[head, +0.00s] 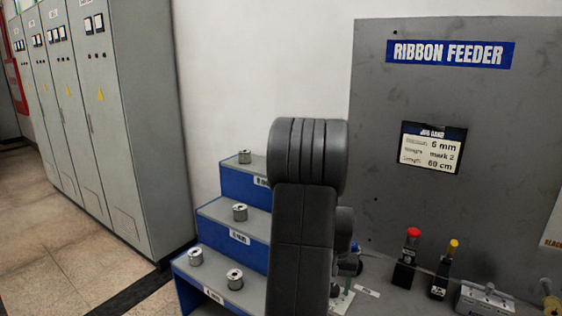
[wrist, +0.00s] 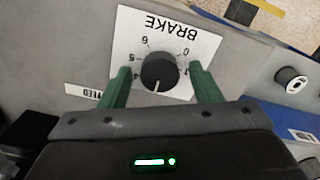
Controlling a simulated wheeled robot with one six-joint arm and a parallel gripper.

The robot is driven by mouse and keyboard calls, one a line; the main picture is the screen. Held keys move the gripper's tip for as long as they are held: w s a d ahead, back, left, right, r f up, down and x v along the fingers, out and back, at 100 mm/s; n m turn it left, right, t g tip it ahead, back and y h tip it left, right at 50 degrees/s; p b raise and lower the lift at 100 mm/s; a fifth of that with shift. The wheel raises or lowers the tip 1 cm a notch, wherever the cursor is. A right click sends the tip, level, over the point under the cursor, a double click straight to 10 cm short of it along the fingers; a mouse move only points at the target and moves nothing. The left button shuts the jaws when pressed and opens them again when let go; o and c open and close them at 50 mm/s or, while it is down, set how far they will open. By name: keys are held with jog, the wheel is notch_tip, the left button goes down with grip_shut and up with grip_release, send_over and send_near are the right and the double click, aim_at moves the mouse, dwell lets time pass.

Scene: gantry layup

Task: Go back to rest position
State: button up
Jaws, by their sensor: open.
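In the wrist view my gripper (wrist: 162,75) is open, with one green finger on each side of a black round knob (wrist: 159,72). A gap shows between the knob and each finger. The knob sits on a white plate (wrist: 190,45) marked BRAKE, which appears upside down, with numbers around the dial. A pale line on the knob points toward the bottom of the picture. In the head view my arm stands upright in front of the feeder and hides most of the gripper area.
Blue-sided steps (head: 207,264) hold several metal spools beside my arm. The grey RIBBON FEEDER panel (head: 385,120) carries a job card (head: 432,148) reading 6 mm, mark 2, 60 cm. A red-topped lever (head: 408,258) and yellow-topped lever (head: 445,270) stand below. Grey cabinets (head: 140,130) stand left.

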jog(key=shift+n, duration=2.3)
